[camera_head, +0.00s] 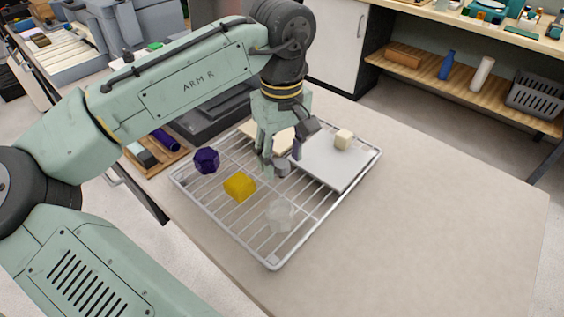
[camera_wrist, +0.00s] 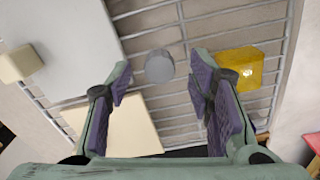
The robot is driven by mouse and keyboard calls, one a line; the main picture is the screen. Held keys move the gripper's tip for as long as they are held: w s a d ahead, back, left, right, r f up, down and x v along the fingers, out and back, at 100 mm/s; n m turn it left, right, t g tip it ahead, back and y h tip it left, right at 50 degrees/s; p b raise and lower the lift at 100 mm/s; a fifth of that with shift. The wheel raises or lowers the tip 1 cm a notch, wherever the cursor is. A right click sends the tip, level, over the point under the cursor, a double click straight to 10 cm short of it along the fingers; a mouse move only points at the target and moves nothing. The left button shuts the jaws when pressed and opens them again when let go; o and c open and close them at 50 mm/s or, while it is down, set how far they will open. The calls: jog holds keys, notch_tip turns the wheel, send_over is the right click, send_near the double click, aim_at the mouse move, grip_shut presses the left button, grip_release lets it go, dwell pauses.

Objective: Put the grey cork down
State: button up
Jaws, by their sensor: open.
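The grey cork (camera_wrist: 160,66) is a short round piece in the wrist view. It stands on the wire rack (camera_wrist: 150,18), between and slightly beyond my fingertips, with a gap on each side. In the head view a small grey shape beneath my fingers (camera_head: 281,171) seems to be the same cork, partly hidden by them. My gripper (camera_head: 273,160) is open above the rack; its purple-padded fingers also show in the wrist view (camera_wrist: 160,80). Whether the cork sits across wires or on something else beneath is hard to tell.
On the rack are a yellow block (camera_head: 240,186), a dark purple faceted piece (camera_head: 206,160), a clear glass piece (camera_head: 280,215) and a grey plate (camera_head: 330,165) carrying a cream cube (camera_head: 344,139). A cream board (camera_wrist: 115,125) lies close by. The counter (camera_head: 430,220) at right is clear.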

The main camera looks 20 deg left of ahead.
jog(key=shift+f, duration=0.6)
jog(key=c, duration=1)
jog(key=shift+o, duration=0.2)
jog(key=shift+r, duration=0.1)
jog(key=shift+r, duration=0.4)
notch_tip(320, 180, up, 2)
jog(key=shift+w+r+b, duration=0.1)
jog(key=shift+b, duration=0.45)
jog(key=s+b, duration=0.1)
jog(key=s, duration=0.4)
jog(key=s+a+r+b, duration=0.1)
jog(key=s, duration=0.3)
jog(key=s+b, duration=0.1)
jog(key=s, duration=0.4)
jog(key=shift+s+a+r, duration=0.2)
jog(key=shift+s+r, duration=0.25)
jog(key=shift+s, duration=0.6)
